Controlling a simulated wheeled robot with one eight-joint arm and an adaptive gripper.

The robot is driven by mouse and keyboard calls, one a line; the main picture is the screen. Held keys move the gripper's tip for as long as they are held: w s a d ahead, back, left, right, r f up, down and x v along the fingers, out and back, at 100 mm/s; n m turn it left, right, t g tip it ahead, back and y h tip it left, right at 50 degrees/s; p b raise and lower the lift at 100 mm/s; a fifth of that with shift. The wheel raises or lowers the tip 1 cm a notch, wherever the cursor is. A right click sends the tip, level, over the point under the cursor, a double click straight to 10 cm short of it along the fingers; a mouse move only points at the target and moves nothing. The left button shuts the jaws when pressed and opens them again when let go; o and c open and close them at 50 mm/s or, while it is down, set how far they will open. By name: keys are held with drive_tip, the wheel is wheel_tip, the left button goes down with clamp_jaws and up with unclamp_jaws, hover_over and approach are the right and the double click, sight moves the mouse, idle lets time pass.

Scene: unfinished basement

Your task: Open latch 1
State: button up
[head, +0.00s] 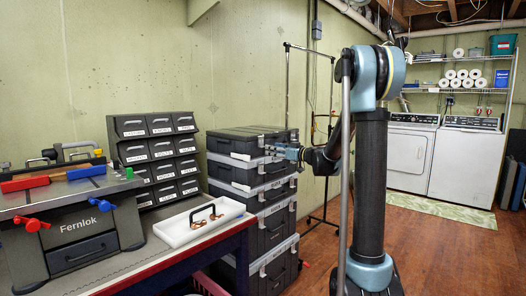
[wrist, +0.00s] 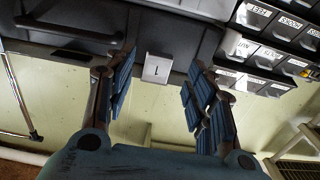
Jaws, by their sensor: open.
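A stack of dark toolbox cases (head: 262,217) stands beside the workbench in the head view. In the wrist view, a pale grey latch plate (wrist: 157,68) with a small dark mark, like a turned 1, sits at the edge of a dark case (wrist: 85,38). My gripper (wrist: 160,62) is open, with the latch plate appearing between its two blue-padded fingers. I cannot tell whether either finger touches it. In the head view my gripper (head: 284,152) is at the upper right side of the stack, near the top case (head: 235,141).
A metal clothes rail (head: 287,80) stands behind my arm. Wooden floor (head: 440,245) is clear to the right.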

sight(263, 146)
drive_tip(key=x, duration=0.7)
drive_tip(key=shift+w+a, duration=0.2)
